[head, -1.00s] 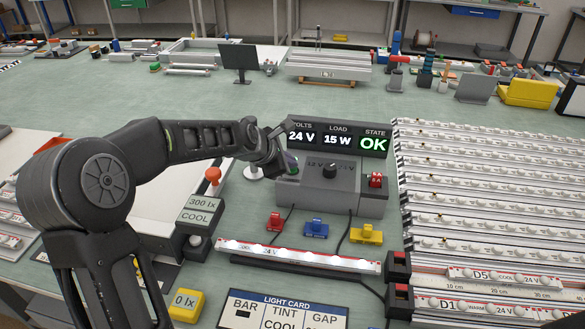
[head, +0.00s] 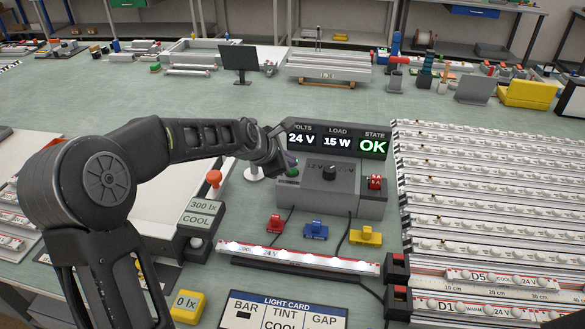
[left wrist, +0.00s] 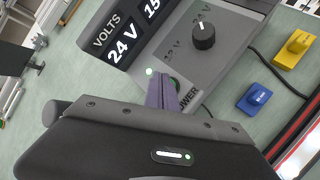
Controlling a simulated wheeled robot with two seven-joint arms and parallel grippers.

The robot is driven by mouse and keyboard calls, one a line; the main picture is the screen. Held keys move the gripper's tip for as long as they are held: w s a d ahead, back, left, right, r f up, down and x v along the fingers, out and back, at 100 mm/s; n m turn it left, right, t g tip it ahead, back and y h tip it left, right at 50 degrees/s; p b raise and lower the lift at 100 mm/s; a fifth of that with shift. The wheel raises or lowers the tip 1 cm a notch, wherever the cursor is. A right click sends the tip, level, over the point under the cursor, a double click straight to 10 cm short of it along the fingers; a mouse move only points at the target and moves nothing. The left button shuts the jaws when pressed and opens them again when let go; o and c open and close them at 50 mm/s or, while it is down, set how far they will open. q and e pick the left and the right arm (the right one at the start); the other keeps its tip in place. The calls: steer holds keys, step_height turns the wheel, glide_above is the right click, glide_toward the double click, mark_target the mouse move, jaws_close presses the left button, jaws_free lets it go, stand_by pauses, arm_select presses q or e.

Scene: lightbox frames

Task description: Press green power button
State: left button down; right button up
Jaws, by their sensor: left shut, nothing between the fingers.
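The grey power supply box (head: 330,186) stands on the bench with a dark display panel (head: 338,139) behind it reading 24 V, 15 W and OK. The green power button (head: 293,172) is at the left of its top face, largely covered by my fingers. My left gripper (head: 290,161) is shut and empty, its purple-grey fingertips at the button. In the left wrist view the fingertips (left wrist: 163,86) overlap the dark green button rim (left wrist: 174,84) by the POWER label. Contact cannot be told. A small green light (left wrist: 149,71) glows beside it. My right gripper is out of view.
A black knob (head: 330,172) and a red switch (head: 375,182) sit on the same box. Red, blue (head: 314,230) and yellow (head: 366,235) clips lie in front. An orange-topped post (head: 213,178) stands left, near my forearm. LED bars (head: 480,190) fill the right.

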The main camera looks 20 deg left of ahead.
arm_select(q)
step_height(320, 180, up, 6)
steer(key=p, duration=0.5)
